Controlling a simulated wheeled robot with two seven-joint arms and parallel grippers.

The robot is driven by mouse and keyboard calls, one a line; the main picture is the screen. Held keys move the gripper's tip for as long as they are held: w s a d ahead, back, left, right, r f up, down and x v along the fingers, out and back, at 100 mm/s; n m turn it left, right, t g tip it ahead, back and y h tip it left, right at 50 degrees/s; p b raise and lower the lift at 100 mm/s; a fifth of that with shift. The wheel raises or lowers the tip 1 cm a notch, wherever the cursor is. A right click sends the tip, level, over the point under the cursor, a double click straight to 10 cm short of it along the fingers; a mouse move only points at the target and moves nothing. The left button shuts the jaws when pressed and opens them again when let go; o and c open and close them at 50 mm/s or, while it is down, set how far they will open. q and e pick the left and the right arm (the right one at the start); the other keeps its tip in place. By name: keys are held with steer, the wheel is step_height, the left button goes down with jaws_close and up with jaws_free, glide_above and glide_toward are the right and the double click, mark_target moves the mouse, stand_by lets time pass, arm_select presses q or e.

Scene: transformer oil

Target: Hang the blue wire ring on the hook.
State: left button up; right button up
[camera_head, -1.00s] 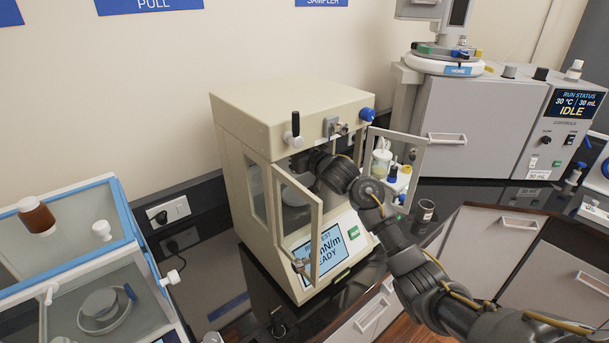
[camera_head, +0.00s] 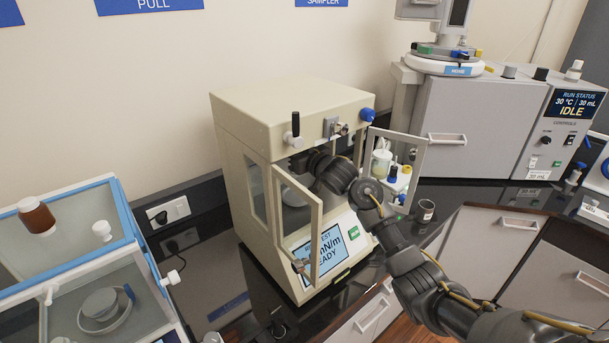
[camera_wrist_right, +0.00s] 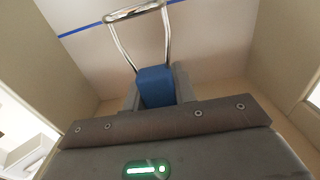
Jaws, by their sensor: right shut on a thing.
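The blue wire ring is a thin silver wire loop (camera_wrist_right: 134,13) on two wire legs that run down to a blue block (camera_wrist_right: 156,87). My right gripper (camera_wrist_right: 157,76) is shut on the blue block, one finger on each side. The wire loop stands out beyond the fingertips, towards the back of the chamber. In the head view my right wrist (camera_head: 335,172) reaches into the open front of the cream instrument (camera_head: 245,165), and the gripper's tips and ring are hidden there. I cannot make out the hook in either view. My left gripper is not in view.
Two framed glass doors stand open, the left (camera_head: 298,225) and the right (camera_head: 412,160), on either side of my right arm. A lit screen (camera_head: 325,253) is below the opening. A small rack of bottles (camera_head: 392,178) and a cup (camera_head: 425,211) stand to the right.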

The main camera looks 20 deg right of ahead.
steer(key=shift+f, duration=0.1)
steer(key=o, duration=1.1)
steer(key=shift+c, duration=0.2)
steer(key=shift+s+d+f+b, duration=0.15)
steer(key=shift+s+b, duration=0.2)
steer(key=shift+s, duration=0.1)
steer(key=b+v, duration=0.3)
steer(key=v, duration=0.7)
